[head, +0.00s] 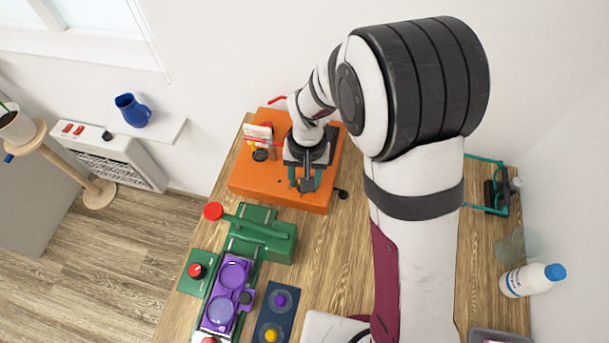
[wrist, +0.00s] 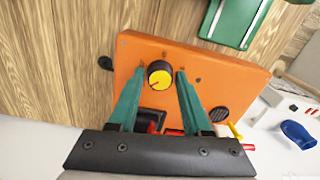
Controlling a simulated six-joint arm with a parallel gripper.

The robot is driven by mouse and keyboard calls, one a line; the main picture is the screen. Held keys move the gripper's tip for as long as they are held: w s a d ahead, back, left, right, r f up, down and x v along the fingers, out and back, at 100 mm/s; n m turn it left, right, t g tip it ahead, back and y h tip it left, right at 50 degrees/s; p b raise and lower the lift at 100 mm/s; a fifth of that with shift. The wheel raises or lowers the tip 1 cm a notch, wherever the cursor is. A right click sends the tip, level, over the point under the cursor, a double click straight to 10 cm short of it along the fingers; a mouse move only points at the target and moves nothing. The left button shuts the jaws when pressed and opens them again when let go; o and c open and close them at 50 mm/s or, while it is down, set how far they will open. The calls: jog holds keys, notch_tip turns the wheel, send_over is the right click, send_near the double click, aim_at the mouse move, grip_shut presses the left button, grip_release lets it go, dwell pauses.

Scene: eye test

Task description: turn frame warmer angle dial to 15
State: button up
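The frame warmer appears to be the orange box (head: 265,187) on the wooden table; its orange top (wrist: 210,72) fills the middle of the wrist view. Its dial (wrist: 159,75) is a black knob with a yellow cap. A small dark mark shows on the cap, but I cannot read any scale or number. My gripper (wrist: 160,71) is open, with one teal fingertip on each side of the dial and a visible gap on both sides. In the head view my gripper (head: 305,184) points down over the box's front part and hides the dial.
A round black grille (wrist: 219,114) and a dark recess with red parts lie on the box near my fingers. A green device (head: 262,236) and a purple tray (head: 232,297) stand in front.

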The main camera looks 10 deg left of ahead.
jog(key=shift+o, duration=1.3)
notch_tip(320, 180, up, 16)
jog(key=shift+d, duration=0.25)
jog(key=shift+f, duration=0.15)
jog(key=s+d+m+y, duration=0.1)
jog(key=s+d+m, duration=0.6)
jog(key=s+d, duration=0.7)
jog(key=s, duration=0.4)
jog(key=shift+s+d, duration=0.2)
jog(key=shift+d, duration=0.2)
